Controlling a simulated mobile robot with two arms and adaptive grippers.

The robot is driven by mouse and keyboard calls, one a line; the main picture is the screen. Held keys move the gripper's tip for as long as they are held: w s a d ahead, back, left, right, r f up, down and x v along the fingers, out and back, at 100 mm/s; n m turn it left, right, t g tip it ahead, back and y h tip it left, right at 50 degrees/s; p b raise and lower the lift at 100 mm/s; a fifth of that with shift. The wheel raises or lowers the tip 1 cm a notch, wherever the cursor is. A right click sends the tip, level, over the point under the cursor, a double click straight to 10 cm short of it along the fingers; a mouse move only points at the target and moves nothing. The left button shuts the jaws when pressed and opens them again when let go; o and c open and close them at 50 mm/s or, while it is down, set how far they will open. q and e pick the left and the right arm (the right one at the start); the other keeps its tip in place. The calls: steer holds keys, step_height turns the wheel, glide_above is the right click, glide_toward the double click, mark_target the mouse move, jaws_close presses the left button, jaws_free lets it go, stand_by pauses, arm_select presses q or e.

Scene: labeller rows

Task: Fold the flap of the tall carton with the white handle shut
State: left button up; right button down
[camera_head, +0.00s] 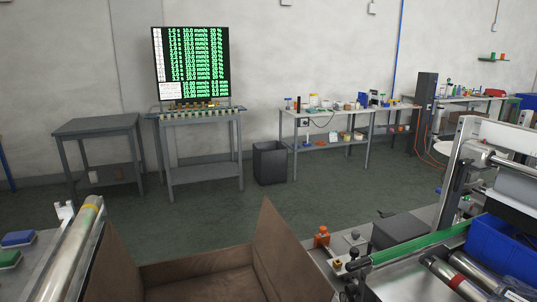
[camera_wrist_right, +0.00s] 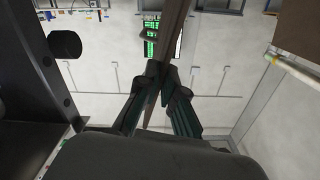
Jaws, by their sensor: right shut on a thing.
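An open brown carton (camera_head: 200,270) stands at the bottom of the head view, cut off by the frame edge. Its right flap (camera_head: 288,255) stands up and leans outward, and its left flap (camera_head: 112,265) is also raised. No white handle shows on it. In the right wrist view my right gripper (camera_wrist_right: 162,74) is shut on a thin brown board (camera_wrist_right: 178,28), seen edge-on, which looks like a carton flap. Which flap it is, I cannot tell. Neither gripper shows in the head view.
A metal roller (camera_head: 78,250) runs left of the carton. A green-edged bench with a blue bin (camera_head: 500,245) and an orange-capped bottle (camera_head: 322,237) are at right. Grey tables, a dark bin (camera_head: 270,163) and a screen (camera_head: 191,62) stand behind open floor.

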steer(key=a+n, duration=0.1)
steer(key=s+a+n, duration=0.1)
steer(key=a, duration=0.1)
steer(key=s+a+n, duration=0.1)
steer(key=a, duration=0.1)
steer(key=shift+a+r+n, duration=0.1)
steer(key=shift+r+n, duration=0.05)
steer(key=shift+n, duration=0.15)
steer(key=shift+s+a+f+n+b, duration=0.2)
steer(key=shift+s+a+n+b, duration=0.15)
steer(key=shift+a+n, duration=0.35)
steer(key=shift+s+a+f+n+b, duration=0.25)
steer(key=shift+a+n+b, duration=0.2)
steer(key=shift+a, duration=0.5)
steer(key=shift+s+a+f+n+b, duration=0.15)
steer(key=shift+s+a+n+b, duration=0.2)
steer(key=shift+a+n, duration=0.4)
steer(key=shift+a, duration=0.1)
